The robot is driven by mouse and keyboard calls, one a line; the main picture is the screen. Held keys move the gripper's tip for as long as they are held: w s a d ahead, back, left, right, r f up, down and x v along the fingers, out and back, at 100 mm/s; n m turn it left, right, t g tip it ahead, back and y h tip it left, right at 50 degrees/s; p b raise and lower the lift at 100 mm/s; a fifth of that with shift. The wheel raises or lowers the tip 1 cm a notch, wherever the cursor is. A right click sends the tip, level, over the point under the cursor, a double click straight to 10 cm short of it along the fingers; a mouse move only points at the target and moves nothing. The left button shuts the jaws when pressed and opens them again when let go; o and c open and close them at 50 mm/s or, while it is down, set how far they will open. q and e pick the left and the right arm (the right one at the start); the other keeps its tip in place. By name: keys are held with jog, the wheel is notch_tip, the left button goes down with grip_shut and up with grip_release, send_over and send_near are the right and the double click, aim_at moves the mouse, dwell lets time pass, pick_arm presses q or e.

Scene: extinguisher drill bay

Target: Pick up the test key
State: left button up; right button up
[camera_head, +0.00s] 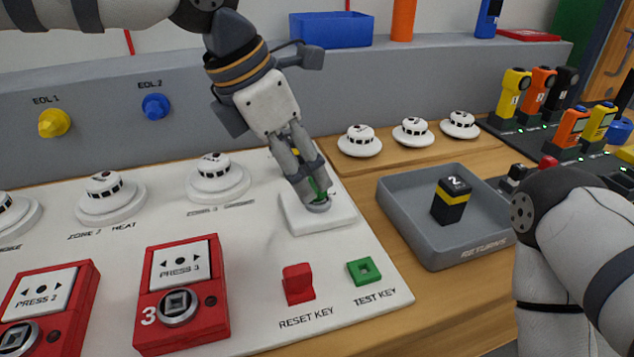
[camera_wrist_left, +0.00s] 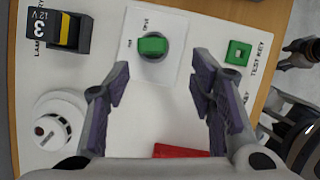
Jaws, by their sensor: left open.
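The green test key (camera_wrist_left: 153,45) stands in a round grey switch on a white plate (camera_wrist_left: 133,22). In the head view, the key (camera_head: 319,187) is partly hidden by my fingers. My left gripper (camera_head: 312,190) points down over this plate. In the left wrist view, its two purple-padded fingers (camera_wrist_left: 160,82) are apart with nothing between them. The key shows beyond the fingertips, roughly centred between them; contact is not visible. A green square holder (camera_head: 364,271) marked TEST KEY has a hole in its middle and also shows in the left wrist view (camera_wrist_left: 238,53).
A red key piece (camera_head: 298,284) stands beside the green holder. Red call points (camera_head: 181,293) and white detectors (camera_head: 218,178) share the panel. A grey RETURNS tray (camera_head: 412,222) holds a black-and-yellow battery (camera_head: 451,201). My right arm fills the lower right.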

aim_at(318, 191)
pick_arm(q)
jog(key=x, duration=0.3)
jog(key=w+x, duration=0.1)
jog(key=x, duration=0.2)
jog(key=shift+w+d+r, duration=0.15)
jog(key=shift+d+r, duration=0.1)
jog(key=c, duration=1)
jog(key=shift+c, duration=0.2)
